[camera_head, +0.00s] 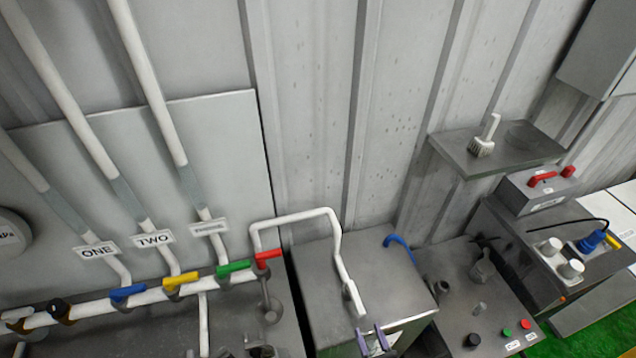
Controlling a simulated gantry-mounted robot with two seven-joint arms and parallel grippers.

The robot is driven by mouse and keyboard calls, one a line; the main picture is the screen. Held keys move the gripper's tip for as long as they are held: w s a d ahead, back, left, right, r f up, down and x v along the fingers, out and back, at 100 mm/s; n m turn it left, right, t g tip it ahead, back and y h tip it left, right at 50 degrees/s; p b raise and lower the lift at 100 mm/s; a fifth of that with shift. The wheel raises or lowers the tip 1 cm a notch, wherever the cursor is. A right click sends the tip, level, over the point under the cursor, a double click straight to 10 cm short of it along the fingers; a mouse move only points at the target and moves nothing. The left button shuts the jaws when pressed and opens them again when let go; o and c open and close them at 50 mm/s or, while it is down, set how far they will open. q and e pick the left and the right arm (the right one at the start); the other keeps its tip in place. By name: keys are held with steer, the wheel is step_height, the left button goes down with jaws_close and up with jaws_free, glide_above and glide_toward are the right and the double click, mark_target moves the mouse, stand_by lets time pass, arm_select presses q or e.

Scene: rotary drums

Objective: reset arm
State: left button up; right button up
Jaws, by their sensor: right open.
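My right gripper (371,340) shows at the bottom edge, right of centre, with its two purple-tipped fingers apart. It is open, and I see nothing held between the fingers. It is in front of the grey metal box (325,280), below the open end of a bent white pipe (353,300). I cannot tell whether it touches the box. The rest of the right arm is cut off by the bottom edge. My left gripper is not in view.
White pipes carry blue (128,293), yellow (180,281), green (232,267) and red (268,257) valve handles at left. A brush (484,142) stands on a wall shelf (535,148). A control box (545,190) and a button panel (490,325) are at right.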

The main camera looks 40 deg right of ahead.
steer(key=w+a+r+m+g+y+p, duration=0.2)
steer(key=r+m+g, duration=0.2)
steer(key=r+m, duration=0.4)
steer(key=w+a+r+m+g+y+p, duration=0.25)
steer(key=r+m, duration=0.35)
steer(key=m, duration=0.3)
steer(key=s+a+r+m+g+y, duration=0.1)
steer(key=s+r+m+g, duration=0.1)
steer(key=s+m, duration=0.3)
steer(key=s+a+r+m+g+y, duration=0.1)
steer(key=s+a+r+m+g, duration=0.1)
steer(key=m, duration=0.6)
steer(key=s+r+g, duration=0.1)
steer(key=s+g, duration=0.1)
steer(key=g, duration=0.1)
steer(key=shift+s+a, duration=0.25)
steer(key=shift+s, duration=0.15)
steer(key=shift+r, duration=0.1)
stand_by(4.2)
